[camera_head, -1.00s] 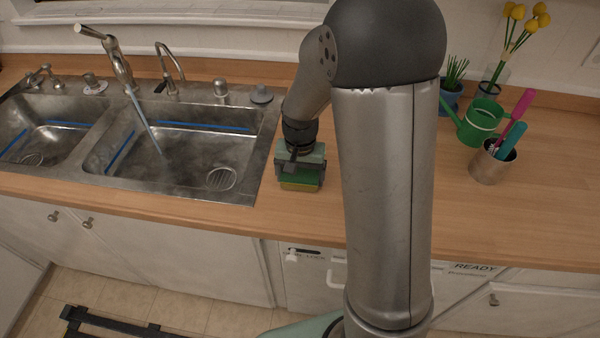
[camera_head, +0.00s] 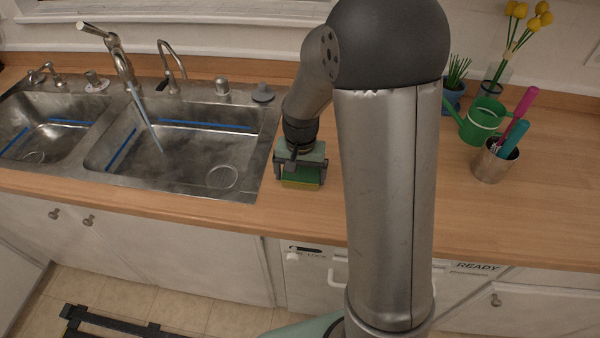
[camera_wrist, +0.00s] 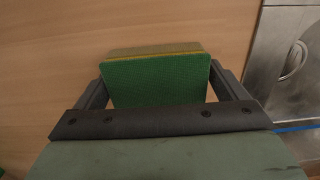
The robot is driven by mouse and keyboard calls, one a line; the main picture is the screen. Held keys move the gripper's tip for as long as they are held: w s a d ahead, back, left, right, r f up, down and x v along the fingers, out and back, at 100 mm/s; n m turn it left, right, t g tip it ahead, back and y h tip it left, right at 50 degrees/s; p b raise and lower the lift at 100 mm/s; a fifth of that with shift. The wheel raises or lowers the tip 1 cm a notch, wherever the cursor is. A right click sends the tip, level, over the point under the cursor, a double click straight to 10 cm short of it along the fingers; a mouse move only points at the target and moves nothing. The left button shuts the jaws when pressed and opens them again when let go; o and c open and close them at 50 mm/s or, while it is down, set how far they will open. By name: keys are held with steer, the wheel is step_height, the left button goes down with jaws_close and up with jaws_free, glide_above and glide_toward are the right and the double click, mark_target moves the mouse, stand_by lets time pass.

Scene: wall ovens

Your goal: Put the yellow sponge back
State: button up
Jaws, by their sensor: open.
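The yellow sponge (camera_head: 301,184), with a green face, is at the counter just right of the sink, under my gripper (camera_head: 300,176). In the wrist view the sponge (camera_wrist: 156,82) shows its broad green face and a thin yellow edge. It sits between the two fingers of my gripper (camera_wrist: 158,75), which are open on either side of it. Whether the sponge rests on the counter or stands a little above it, I cannot tell. My gripper's body hides part of the sponge.
The double metal sink (camera_head: 185,160), with water running from its faucet (camera_head: 122,66), lies to the left. A metal cup of brushes (camera_head: 492,164), a green watering can (camera_head: 482,118) and plants stand at the right. The wooden counter (camera_head: 465,205) is clear in front of them.

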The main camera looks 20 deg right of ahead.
mark_target(302, 171)
steer(key=shift+s+d+f, duration=0.2)
steer(key=shift+s+f, duration=0.1)
steer(key=shift+f, duration=0.2)
steer(key=shift+r+p, duration=0.3)
steer(key=shift+p, duration=0.1)
step_height(302, 171, up, 12)
steer(key=s+f+n, duration=0.1)
steer(key=s+n, duration=0.3)
steer(key=s, duration=1.5)
steer(key=shift+s+n+b, duration=0.25)
steer(key=shift+n+b, duration=0.05)
steer(key=shift+n, duration=0.1)
steer(key=shift+a, duration=0.1)
